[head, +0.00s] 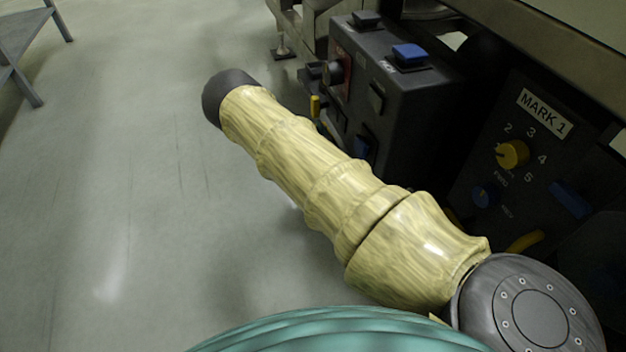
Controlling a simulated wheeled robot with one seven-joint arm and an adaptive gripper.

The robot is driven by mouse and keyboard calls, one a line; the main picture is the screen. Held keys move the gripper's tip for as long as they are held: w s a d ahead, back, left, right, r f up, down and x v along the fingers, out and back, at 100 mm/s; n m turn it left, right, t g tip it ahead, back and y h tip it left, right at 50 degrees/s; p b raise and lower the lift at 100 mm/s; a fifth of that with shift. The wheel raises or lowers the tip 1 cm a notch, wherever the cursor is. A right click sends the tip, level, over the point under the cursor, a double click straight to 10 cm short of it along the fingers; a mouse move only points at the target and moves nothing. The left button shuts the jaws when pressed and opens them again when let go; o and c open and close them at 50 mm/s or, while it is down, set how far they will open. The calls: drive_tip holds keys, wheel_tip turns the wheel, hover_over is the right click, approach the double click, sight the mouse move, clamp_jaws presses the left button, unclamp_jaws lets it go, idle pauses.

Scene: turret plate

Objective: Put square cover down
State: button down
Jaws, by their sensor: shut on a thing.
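My gripper is not in view. My arm crosses the middle of the picture and hides part of the control box and panel behind it. I cannot make out a square cover for sure. A dark grey control box (425,110) stands right of the arm, with a blue square-topped part (409,54) and a small dark block (367,20) on its top. Whether either one is a cover, I cannot tell.
A dark panel (480,135) labelled MARK 1 is at the right, with a yellow knob (512,154) and a blue knob (484,195). A machine edge (545,52) overhangs it. A grey stand (25,35) is at the far left. The floor (130,190) left of my arm is clear.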

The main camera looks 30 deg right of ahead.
drive_tip(key=shift+w+d+f+b, duration=0.15)
drive_tip(key=shift+w+b, duration=0.2)
drive_tip(key=shift+w, duration=0.25)
drive_tip(key=shift+w+f, duration=0.1)
drive_tip(key=shift+f, duration=0.1)
wheel_tip(320, 180, down, 10)
drive_tip(key=b, duration=0.5)
drive_tip(key=shift+r, duration=0.35)
drive_tip(key=c, duration=1.1)
unclamp_jaws()
drive_tip(key=shift+c, duration=0.2)
